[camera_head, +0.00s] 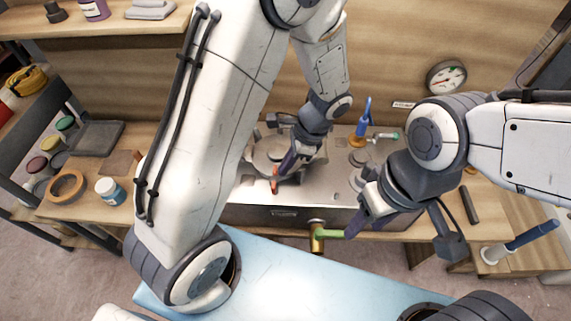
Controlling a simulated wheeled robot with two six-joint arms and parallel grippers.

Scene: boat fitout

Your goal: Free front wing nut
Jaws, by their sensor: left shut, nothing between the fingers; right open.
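A round metal housing (262,158) with a lid sits on the grey metal bench unit, partly hidden by my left arm and gripper. A small orange-red part (275,184) stands at its front edge; it may be the front wing nut, but it is too small to tell. My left gripper (286,168) is shut and empty, pointing down over the right front of the housing, close to the orange-red part. I cannot tell whether they touch. My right gripper (402,236) is open and empty, in front of the unit's right end.
A brass valve with a green handle (330,234) sticks out from the unit's front, left of my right gripper. A blue-tipped tool (364,122) stands behind. A gauge (446,76) hangs on the wall. A tape roll (66,186) and a jar (110,190) stand left.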

